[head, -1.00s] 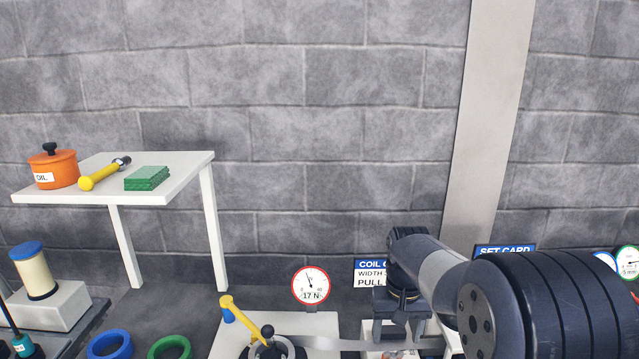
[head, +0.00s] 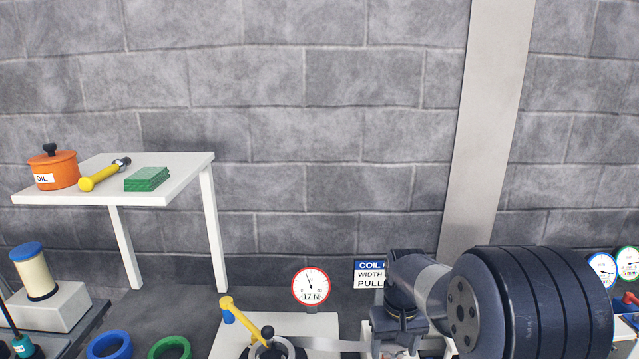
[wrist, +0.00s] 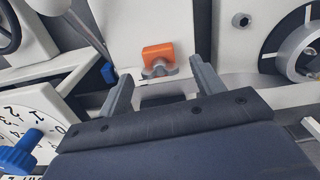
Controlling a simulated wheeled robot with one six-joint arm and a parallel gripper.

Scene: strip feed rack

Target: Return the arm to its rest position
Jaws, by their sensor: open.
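My arm (head: 530,300) reaches in from the right in the head view, over the feed rack, with its large dark joint nearest the camera. My gripper (wrist: 160,84) shows in the wrist view with its two grey fingers apart and nothing between them. An orange knob (wrist: 158,54) with a grey wing-shaped part sits on a white panel just beyond the fingertips. I cannot tell how far it is from the fingers. In the head view, the gripper's dark body shows above the strip (head: 345,346), and its fingertips are hard to make out.
A gauge (head: 311,286) reading 17 N and a yellow-handled lever (head: 247,318) stand left of the arm. A coil card (head: 369,273) is partly covered. A white table (head: 190,168) holds an orange oil pot (head: 54,170). A numbered dial (wrist: 27,125) is at lower left.

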